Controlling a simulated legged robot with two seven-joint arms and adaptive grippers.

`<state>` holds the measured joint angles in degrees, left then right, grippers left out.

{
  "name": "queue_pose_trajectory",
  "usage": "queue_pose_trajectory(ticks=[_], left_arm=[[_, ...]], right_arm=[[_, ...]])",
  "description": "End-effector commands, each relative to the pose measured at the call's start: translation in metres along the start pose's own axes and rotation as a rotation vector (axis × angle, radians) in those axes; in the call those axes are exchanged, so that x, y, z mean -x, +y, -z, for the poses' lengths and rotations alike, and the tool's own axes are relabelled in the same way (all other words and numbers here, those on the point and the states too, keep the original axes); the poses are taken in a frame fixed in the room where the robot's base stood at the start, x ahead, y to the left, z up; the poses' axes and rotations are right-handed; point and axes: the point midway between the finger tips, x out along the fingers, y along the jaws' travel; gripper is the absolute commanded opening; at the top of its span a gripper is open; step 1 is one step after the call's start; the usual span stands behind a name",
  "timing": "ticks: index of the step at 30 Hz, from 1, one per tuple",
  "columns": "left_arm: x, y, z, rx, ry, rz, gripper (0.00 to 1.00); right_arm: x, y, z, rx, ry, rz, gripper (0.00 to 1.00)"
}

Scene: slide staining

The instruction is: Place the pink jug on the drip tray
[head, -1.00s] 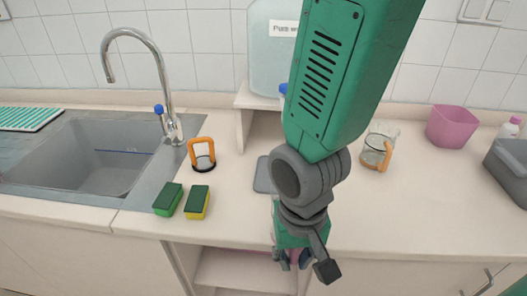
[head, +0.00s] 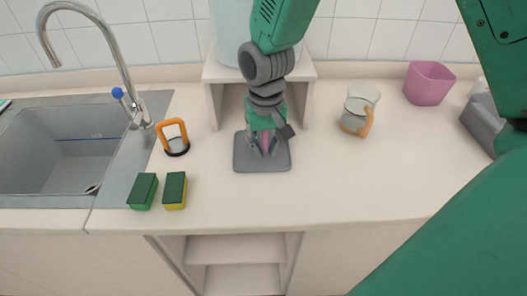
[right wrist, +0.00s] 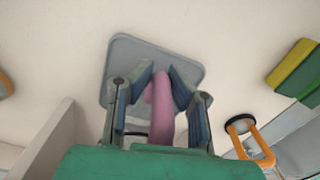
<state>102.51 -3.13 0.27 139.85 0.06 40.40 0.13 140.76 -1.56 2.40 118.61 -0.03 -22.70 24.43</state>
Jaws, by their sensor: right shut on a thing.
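The drip tray (head: 243,164) is a flat grey square on the counter in front of the dispenser stand. My right gripper (head: 265,147) points down over it and is shut on the pink jug (head: 265,140), mostly hidden by the fingers. In the right wrist view, the pink jug (right wrist: 162,108) shows as a rounded pink part, perhaps its handle, between the fingers of my right gripper (right wrist: 163,82), with the drip tray (right wrist: 125,55) beyond. I cannot tell whether the jug touches the tray. My left gripper is not in view.
A white stand (head: 306,72) bears a large clear container (head: 228,42) behind the tray. A glass jug (head: 360,108) and a pink pot (head: 428,83) stand to the right. An orange-handled item (head: 172,137), two sponges (head: 174,190) and the sink (head: 60,150) lie left.

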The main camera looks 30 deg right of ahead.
Motion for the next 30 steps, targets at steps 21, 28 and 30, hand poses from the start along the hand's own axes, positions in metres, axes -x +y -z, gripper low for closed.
queue_pose_trajectory(ticks=[21, 28, 30], left_arm=[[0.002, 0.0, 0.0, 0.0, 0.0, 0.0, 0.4], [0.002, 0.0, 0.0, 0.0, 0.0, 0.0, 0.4], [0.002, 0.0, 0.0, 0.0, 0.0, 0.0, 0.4]], right_arm=[[-0.035, 0.001, 0.011, 0.002, 0.001, -0.001, 0.0], [-0.037, 0.0, 0.011, 0.001, 0.001, -0.003, 0.35], [-0.037, -0.001, 0.011, 0.0, 0.0, -0.004, 0.35]])
